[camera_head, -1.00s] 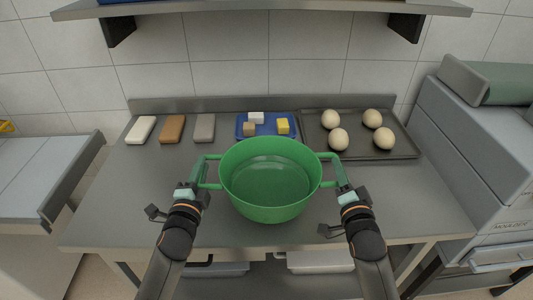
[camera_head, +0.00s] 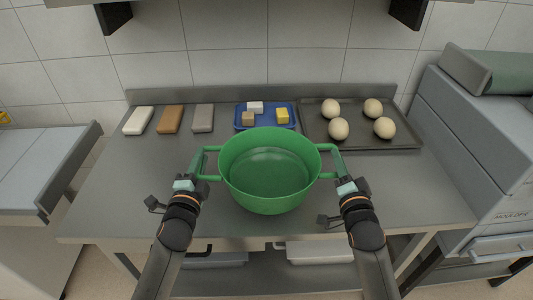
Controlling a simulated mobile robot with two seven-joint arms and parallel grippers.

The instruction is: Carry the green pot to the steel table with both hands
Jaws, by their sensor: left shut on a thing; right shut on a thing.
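The green pot (camera_head: 269,195) is upright and looks empty, with a handle on each side. It is over the middle of the steel table (camera_head: 125,205); I cannot tell whether its base touches the top. My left gripper (camera_head: 195,178) is shut on the pot's left handle. My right gripper (camera_head: 341,180) is shut on the pot's right handle. The pot hides part of the table top behind and below it.
Behind the pot lie a blue tray (camera_head: 239,126) with small blocks and a dark baking tray (camera_head: 350,144) with several dough balls. White (camera_head: 139,121), brown (camera_head: 170,120) and grey (camera_head: 203,118) blocks lie at back left. The table's front left is clear.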

